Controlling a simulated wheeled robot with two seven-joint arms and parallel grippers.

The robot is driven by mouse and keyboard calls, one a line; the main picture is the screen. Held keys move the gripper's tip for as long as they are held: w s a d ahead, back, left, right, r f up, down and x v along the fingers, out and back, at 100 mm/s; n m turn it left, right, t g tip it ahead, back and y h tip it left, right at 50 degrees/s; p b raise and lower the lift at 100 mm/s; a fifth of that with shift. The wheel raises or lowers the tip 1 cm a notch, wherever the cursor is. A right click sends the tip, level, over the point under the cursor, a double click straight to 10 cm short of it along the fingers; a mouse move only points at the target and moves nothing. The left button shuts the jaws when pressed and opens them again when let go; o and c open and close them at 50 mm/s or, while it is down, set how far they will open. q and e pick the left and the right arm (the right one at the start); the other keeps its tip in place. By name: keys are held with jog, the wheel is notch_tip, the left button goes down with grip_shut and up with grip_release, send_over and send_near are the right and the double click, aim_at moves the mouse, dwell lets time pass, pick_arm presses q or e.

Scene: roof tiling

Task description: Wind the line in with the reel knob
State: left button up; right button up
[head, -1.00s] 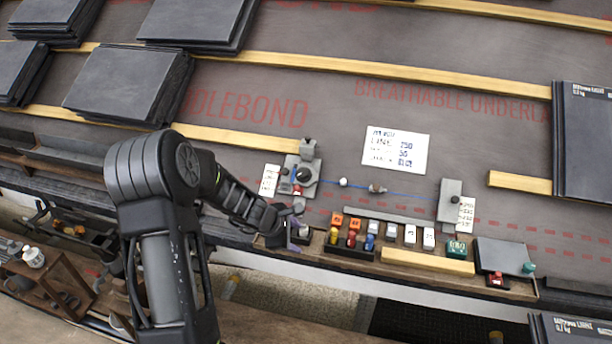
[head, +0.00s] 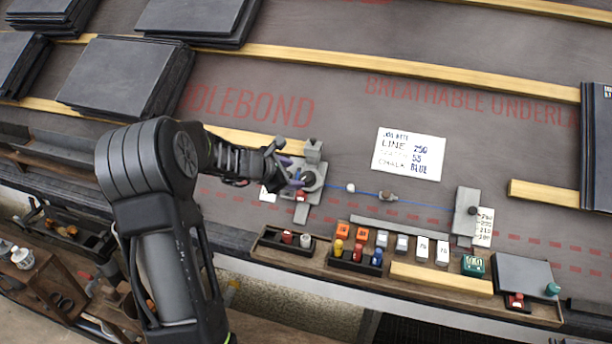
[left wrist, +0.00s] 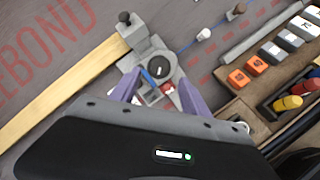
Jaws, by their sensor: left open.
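The line reel (head: 311,180) is a grey block with a dark round dial, at the left end of a blue line (head: 425,205). It also shows in the left wrist view (left wrist: 158,67), just beyond the fingers. The line runs right to a grey end block (head: 466,212). A white bead and a brownish piece (head: 387,196) sit on it. My left gripper (head: 291,178) is at the reel's left side. Its purple fingers (left wrist: 160,97) are apart, with small red and blue parts of the reel between them. I cannot tell whether they touch the knob. My right gripper is out of view.
A wooden tray (head: 445,279) with coloured chalk bottles, orange and white blocks lies below the line. A note card (head: 408,153) lies above it. Wooden battens (head: 400,70) cross the roof. Stacked slates (head: 125,78) lie at upper left.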

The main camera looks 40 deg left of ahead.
aim_at(307, 177)
pick_arm(q)
jog(key=shift+b+x, duration=0.4)
jog(key=shift+x, duration=3.55)
jog(key=shift+c, duration=0.2)
grip_shut()
